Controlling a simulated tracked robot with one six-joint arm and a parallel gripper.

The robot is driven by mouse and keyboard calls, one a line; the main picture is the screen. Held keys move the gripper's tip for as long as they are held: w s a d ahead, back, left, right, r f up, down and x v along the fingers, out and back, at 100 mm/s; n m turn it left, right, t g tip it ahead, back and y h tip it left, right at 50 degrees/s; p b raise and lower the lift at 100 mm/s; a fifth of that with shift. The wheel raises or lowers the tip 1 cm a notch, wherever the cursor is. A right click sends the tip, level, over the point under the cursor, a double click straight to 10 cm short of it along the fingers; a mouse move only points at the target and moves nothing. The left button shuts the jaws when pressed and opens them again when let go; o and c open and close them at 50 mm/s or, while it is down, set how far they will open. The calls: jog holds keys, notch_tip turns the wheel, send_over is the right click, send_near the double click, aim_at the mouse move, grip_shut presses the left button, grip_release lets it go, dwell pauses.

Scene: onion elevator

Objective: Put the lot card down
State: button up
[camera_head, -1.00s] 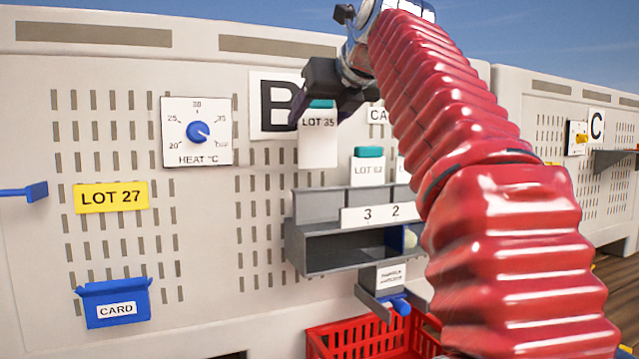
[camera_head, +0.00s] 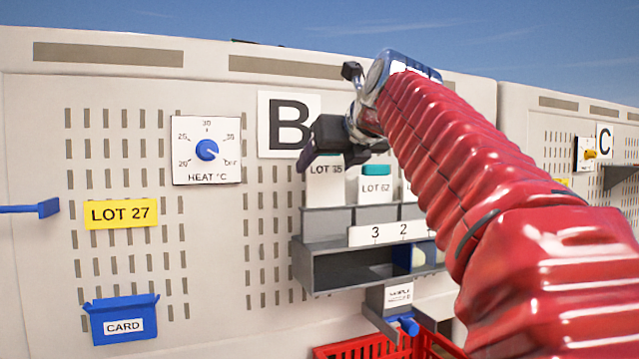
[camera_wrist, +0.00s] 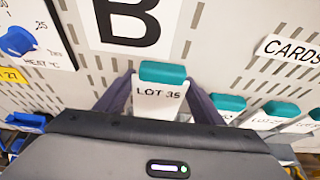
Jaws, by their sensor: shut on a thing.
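My gripper (camera_head: 335,148) is shut on the white LOT 35 card (camera_head: 325,188), which has a teal top. In the wrist view the card (camera_wrist: 160,98) is upright between the two dark fingers. Another card beyond that is mostly hidden by my arm.
A grey bin shelf (camera_head: 345,268) lies under the rack, with a red crate (camera_head: 365,349) lower down. On the panel are a heat dial (camera_head: 206,150), a yellow LOT 27 sign (camera_head: 121,213) and a blue CARD box (camera_head: 124,322). The panel left of the rack is open.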

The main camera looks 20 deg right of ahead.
aim_at(326, 182)
jog(key=shift+f, duration=0.15)
jog(key=shift+f, duration=1.8)
jog(key=o, duration=1.2)
jog(key=shift+c, duration=0.2)
jog(key=v, duration=1.2)
jog(key=shift+s, duration=0.1)
